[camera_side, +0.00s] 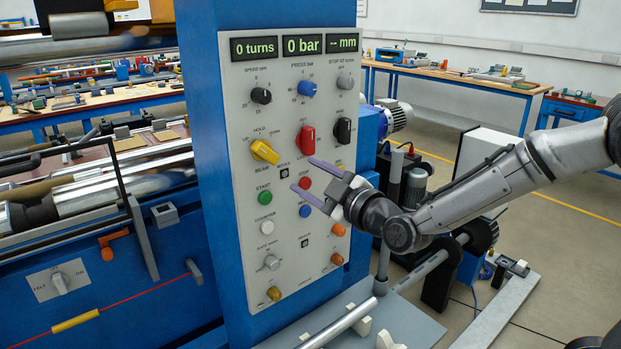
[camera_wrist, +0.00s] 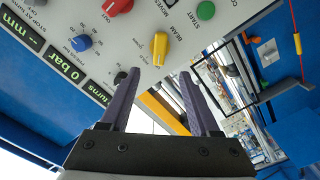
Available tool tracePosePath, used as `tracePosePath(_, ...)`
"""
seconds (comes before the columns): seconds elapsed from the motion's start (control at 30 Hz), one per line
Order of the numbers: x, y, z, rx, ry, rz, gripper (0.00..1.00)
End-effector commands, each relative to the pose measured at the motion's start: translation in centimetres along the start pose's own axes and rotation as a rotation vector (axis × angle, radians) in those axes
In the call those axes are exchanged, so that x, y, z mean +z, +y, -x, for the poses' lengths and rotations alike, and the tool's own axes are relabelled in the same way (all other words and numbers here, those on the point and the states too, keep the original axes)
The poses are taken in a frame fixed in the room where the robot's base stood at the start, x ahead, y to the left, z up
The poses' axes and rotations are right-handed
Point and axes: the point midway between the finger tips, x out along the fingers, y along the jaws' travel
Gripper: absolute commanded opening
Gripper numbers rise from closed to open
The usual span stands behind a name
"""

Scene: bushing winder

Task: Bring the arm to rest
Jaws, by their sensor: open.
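My gripper (camera_side: 312,182) is in front of the grey control panel (camera_side: 240,205) on the blue column, at the height of the red button (camera_side: 305,183). Its two purple fingers are apart with nothing between them. In the wrist view my gripper (camera_wrist: 165,85) also shows open, its fingers pointing towards the panel near the yellow beam knob (camera_wrist: 159,48). Whether a fingertip touches the panel I cannot tell. My arm reaches in from the right in the side view.
The panel carries displays reading 0 turns (camera_side: 254,47) and 0 bar (camera_side: 303,45), a red lever knob (camera_side: 306,138) and several buttons. A metal rod (camera_side: 338,322) lies below. Winder rollers (camera_side: 120,190) stand left. Open floor (camera_side: 560,215) is at the right.

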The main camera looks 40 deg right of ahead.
Motion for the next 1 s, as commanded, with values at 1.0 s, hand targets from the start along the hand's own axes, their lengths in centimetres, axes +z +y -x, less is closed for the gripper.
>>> tracePosePath(1.0, 2.0, 10.0, 18.9, -0.248, -0.266, -0.388, 0.62)
